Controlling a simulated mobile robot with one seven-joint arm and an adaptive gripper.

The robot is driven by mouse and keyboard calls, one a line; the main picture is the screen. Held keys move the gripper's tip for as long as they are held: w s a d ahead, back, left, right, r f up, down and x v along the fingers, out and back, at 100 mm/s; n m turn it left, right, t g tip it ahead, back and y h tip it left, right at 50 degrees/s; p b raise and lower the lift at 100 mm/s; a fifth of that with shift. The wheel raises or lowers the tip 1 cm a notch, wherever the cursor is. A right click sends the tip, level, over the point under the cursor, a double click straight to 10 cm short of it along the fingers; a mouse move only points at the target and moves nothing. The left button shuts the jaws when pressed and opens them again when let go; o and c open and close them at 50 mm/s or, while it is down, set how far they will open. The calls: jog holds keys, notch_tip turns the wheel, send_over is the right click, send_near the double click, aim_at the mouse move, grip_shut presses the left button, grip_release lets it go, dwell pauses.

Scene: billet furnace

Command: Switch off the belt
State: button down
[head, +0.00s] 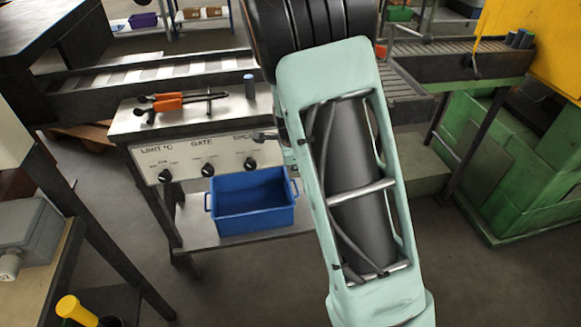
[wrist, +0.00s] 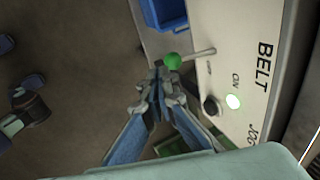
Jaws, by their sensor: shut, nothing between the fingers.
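The white control panel (head: 188,160) stands left of my arm in the head view. In the wrist view its face (wrist: 235,55) bears the words BELT, ON and JOG. A lit, green-edged white lamp (wrist: 234,102) is by ON, next to a dark round part (wrist: 211,106). My gripper (wrist: 158,76) is shut and empty, its tips close to the green ball; contact cannot be told. My arm hides the panel's right end in the head view.
Three black knobs, one under GATE (head: 207,170), line the panel. A blue bin (head: 252,203) sits on the shelf below. An orange-handled tool (head: 168,102) and a dark cylinder (head: 249,86) are on top.

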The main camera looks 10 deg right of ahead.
jog(key=s+p+v, duration=0.1)
jog(key=s+v, duration=0.1)
jog(key=v, duration=0.8)
jog(key=shift+f+p, duration=0.3)
jog(key=shift+p, duration=0.1)
jog(key=shift+r, duration=0.1)
